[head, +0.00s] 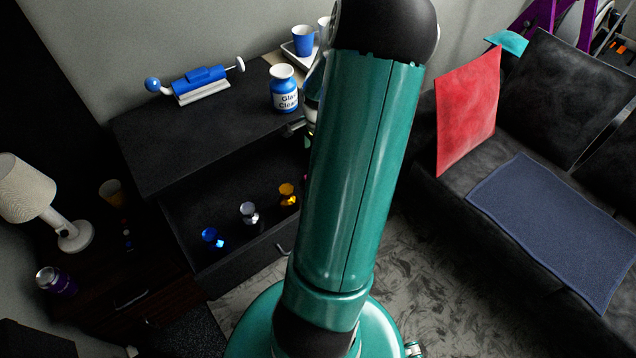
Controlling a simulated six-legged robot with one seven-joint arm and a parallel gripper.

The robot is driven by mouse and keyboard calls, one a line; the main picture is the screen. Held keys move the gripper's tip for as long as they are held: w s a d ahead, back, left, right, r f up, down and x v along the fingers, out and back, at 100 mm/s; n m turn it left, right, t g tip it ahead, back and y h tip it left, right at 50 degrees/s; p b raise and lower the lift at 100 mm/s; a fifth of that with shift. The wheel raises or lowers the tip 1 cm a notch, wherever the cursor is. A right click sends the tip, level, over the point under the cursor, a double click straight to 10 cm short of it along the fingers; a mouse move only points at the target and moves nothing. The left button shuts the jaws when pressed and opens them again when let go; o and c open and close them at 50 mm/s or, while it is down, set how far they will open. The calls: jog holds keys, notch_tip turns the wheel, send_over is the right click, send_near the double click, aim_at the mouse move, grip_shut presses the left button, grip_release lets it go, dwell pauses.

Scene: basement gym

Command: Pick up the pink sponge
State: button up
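I cannot make out a pink sponge in the head view. My own teal arm rises through the middle of the picture and hides part of the black cabinet (200,145) and its open drawer. A small grey part that looks like the edge of my gripper (298,125) shows at the arm's left side, by the cabinet top's right end. The rest of the gripper is hidden behind the arm, so its fingers and anything between them do not show.
The drawer holds a blue cup (212,237), a silver cup (249,212) and a gold cup (288,194). A lamp (40,195) is left; a dark sofa (455,200) is right.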

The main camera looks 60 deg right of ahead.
notch_tip(320, 180, down, 7)
jog(key=shift+w+f, duration=0.1)
jog(key=shift+s+f, duration=0.15)
jog(key=shift+f, duration=1.2)
jog(key=shift+s+f, duration=0.1)
jog(key=shift+f, duration=1.25)
jog(key=c, duration=0.8)
jog(key=shift+r, duration=0.1)
notch_tip(320, 180, up, 10)
jog(key=shift+f, duration=0.1)
